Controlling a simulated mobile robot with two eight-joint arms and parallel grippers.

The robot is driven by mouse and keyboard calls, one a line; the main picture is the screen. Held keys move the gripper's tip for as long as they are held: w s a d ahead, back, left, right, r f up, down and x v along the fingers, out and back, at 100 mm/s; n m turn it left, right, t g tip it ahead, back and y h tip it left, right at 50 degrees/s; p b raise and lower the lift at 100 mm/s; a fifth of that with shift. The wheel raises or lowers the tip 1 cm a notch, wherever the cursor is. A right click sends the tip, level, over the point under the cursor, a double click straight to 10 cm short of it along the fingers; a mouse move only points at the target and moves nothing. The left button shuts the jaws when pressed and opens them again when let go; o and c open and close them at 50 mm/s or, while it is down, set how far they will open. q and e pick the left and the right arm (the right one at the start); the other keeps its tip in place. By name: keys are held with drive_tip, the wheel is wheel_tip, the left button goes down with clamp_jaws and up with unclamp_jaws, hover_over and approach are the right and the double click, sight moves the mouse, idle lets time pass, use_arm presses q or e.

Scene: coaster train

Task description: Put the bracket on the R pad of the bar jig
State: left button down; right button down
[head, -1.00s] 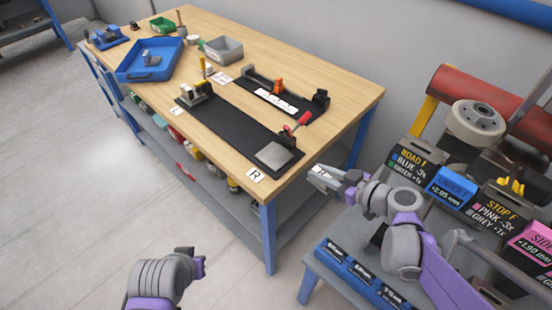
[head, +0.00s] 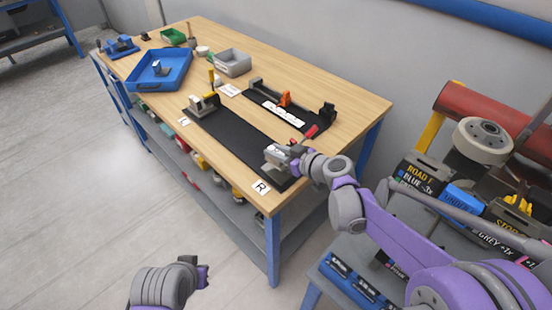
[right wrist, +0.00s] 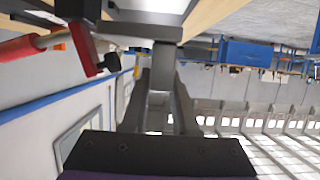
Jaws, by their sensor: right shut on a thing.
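The bar jig (head: 236,138) is a long black base on the wooden table. Its R pad end is beside the white R label (head: 261,187) at the near right corner; the pad is mostly hidden under my right gripper. My right gripper (head: 284,154) is shut on a grey bracket (head: 273,153), at the pad. In the right wrist view the bracket's upright (right wrist: 164,66) sits between the fingers (right wrist: 162,100). I cannot tell whether the bracket touches the pad.
A red-handled clamp (head: 308,133) stands close beside my right gripper and shows in the right wrist view (right wrist: 82,42). A second black jig (head: 275,108) lies behind. A blue tray (head: 140,80) with a grey part and a grey bin (head: 232,63) stand farther back.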

drive_tip(key=shift+f, duration=1.7)
drive_tip(key=shift+f, duration=0.1)
drive_tip(key=c, duration=0.7)
unclamp_jaws()
drive_tip(key=v, duration=1.2)
drive_tip(key=s+d+f+m+g+h, duration=0.1)
drive_tip(key=s+d+f+m+h, duration=0.1)
drive_tip(key=s, duration=0.5)
drive_tip(key=s+d+f+m+g+h, duration=0.2)
drive_tip(key=s+d+f+m+h, duration=0.1)
drive_tip(key=s, duration=0.5)
drive_tip(key=s+d+f+m+g+h, duration=0.1)
drive_tip(key=s+d+f+m+h, duration=0.2)
drive_tip(key=s, duration=0.5)
drive_tip(key=shift+s+d+f+m+h, duration=0.15)
drive_tip(key=shift+d+m+h, duration=0.35)
drive_tip(key=shift+d+h, duration=0.45)
